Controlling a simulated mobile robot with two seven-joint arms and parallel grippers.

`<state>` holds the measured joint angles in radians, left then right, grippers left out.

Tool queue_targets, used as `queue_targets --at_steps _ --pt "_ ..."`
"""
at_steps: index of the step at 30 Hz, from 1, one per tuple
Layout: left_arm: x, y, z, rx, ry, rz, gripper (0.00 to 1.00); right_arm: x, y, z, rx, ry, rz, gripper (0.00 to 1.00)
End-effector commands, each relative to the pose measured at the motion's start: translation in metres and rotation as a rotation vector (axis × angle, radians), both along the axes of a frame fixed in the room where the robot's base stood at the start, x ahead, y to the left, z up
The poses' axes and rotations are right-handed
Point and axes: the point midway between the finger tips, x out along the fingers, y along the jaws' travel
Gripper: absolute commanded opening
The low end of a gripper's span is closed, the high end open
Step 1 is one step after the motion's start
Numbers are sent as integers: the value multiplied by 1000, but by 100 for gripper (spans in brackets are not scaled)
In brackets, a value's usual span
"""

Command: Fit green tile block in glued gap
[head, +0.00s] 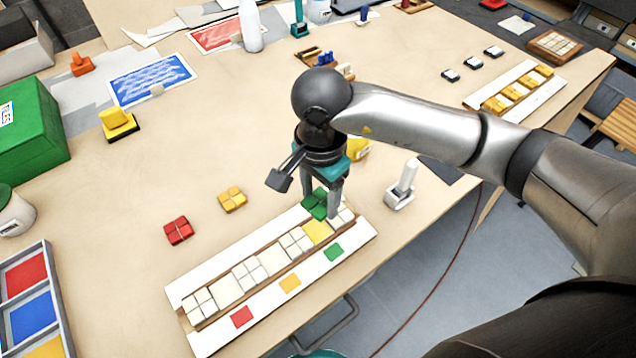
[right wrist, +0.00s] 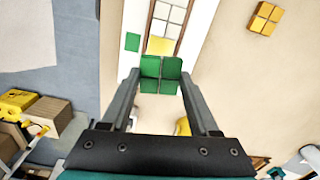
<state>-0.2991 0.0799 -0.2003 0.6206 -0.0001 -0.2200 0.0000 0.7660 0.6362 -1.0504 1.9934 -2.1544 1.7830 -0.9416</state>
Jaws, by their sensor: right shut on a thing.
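My right gripper (head: 327,200) is shut on the green tile block (head: 313,204), a two-by-two block. It holds it over the back edge of the mosaic panel (head: 190,331), near the right end. In the right wrist view the green tile block (right wrist: 160,68) sits between the fingertips (right wrist: 160,80). The yellow glued gap (head: 317,232) lies in the tile row beside the green mark (head: 333,252), just in front of the block. The block appears apart from the gap; its height is hard to tell. My left gripper is out of view.
A red tile block (head: 178,230) and a yellow tile block (head: 232,199) lie on the table behind the panel. A white-handled tool (head: 402,186) stands right of the panel. The table's front edge runs close to the panel.

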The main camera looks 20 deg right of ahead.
Motion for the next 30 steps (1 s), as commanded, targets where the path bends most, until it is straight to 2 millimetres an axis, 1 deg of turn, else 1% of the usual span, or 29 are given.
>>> queue_targets --at_steps 1,6,17,23,30 --pt "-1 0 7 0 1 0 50 -2 2 1 -1 3 -46 3" --pt "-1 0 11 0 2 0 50 -3 6 -4 -4 1 -137 3" --pt "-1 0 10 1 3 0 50 -3 6 -6 -3 0 -146 3" --pt "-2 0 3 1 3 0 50 -3 6 -7 -4 -1 -145 3" --pt "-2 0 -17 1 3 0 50 -3 6 -27 -3 0 -146 3"
